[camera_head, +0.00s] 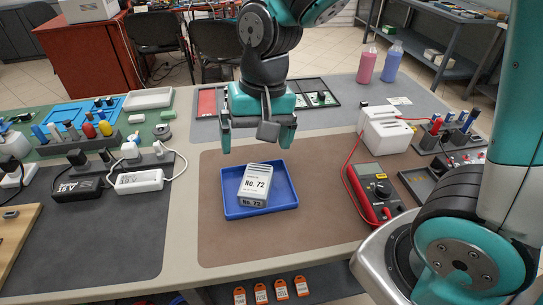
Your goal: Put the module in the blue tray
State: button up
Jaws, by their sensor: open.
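The blue tray (283,195) lies on the brown mat near the middle of the table. The module (257,185), a light grey block marked "No. 72", is inside the tray, leaning a little in the picture. I cannot tell whether it lies fully flat on the tray floor. My gripper (259,143) is above and behind the tray with its fingers spread wide. It is empty and appears apart from the module.
A red multimeter (372,190) with a red lead lies right of the tray, near a white box (384,132). Power adapters (139,181) and cables lie on the left. Pink and blue bottles (391,63) stand at the back right. The brown mat (320,225) is clear around the tray.

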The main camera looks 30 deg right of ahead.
jog(key=s+a+r+n+y, duration=0.1)
jog(key=s+r+n, duration=0.2)
jog(key=s, duration=0.3)
jog(key=s+a+r+n+y, duration=0.1)
jog(key=s+r+n, duration=0.1)
jog(key=s+n, duration=0.4)
jog(key=shift+s+a+r+n, duration=0.2)
jog(key=shift+a+r+n, duration=0.1)
jog(key=shift+r, duration=0.1)
jog(key=shift+r, duration=0.1)
jog(key=shift+r+p, duration=0.8)
jog(key=shift+p, duration=0.05)
